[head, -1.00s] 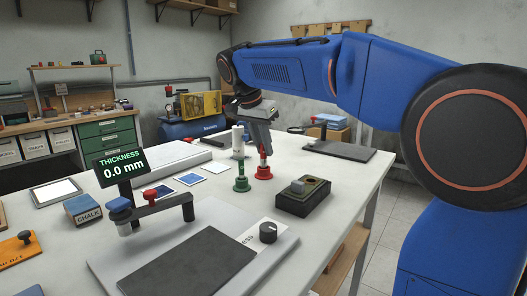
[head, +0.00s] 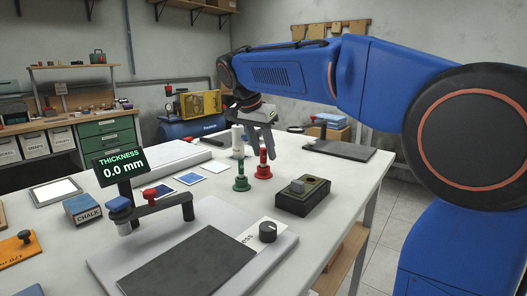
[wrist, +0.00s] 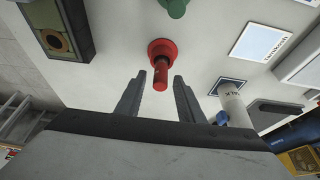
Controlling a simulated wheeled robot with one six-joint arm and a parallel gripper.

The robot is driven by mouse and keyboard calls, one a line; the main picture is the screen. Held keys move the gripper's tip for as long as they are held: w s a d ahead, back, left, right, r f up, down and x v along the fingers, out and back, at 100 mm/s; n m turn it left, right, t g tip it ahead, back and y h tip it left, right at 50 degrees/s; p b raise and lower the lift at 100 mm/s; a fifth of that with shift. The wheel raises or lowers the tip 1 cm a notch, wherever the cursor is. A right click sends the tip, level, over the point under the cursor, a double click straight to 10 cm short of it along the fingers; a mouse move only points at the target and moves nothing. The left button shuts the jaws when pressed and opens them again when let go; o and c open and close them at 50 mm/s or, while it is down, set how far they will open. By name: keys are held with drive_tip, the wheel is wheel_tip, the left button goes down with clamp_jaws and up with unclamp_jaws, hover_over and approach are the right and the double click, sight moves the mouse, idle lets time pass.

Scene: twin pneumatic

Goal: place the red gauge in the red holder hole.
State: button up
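The red gauge (head: 263,156) stands upright in the red holder (head: 263,172) on the white table. In the wrist view the red gauge (wrist: 160,75) points up toward the camera from the round red holder (wrist: 161,48). My gripper (head: 264,153) is above and around the gauge's top in the head view. In the wrist view my gripper (wrist: 157,98) is open, its two fingers apart with a gap on each side of the gauge. The holder's hole is hidden by the gauge.
A green holder with a green gauge (head: 242,182) stands just left of the red holder. A dark box (head: 302,196) is to the right. A white chalk cylinder (head: 238,142) stands close behind. The thickness meter (head: 122,168) is at the front left.

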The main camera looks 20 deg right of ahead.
drive_tip(key=v, duration=1.1)
drive_tip(key=shift+r, duration=0.3)
drive_tip(key=shift+s+a, duration=0.1)
drive_tip(key=shift+s, duration=0.05)
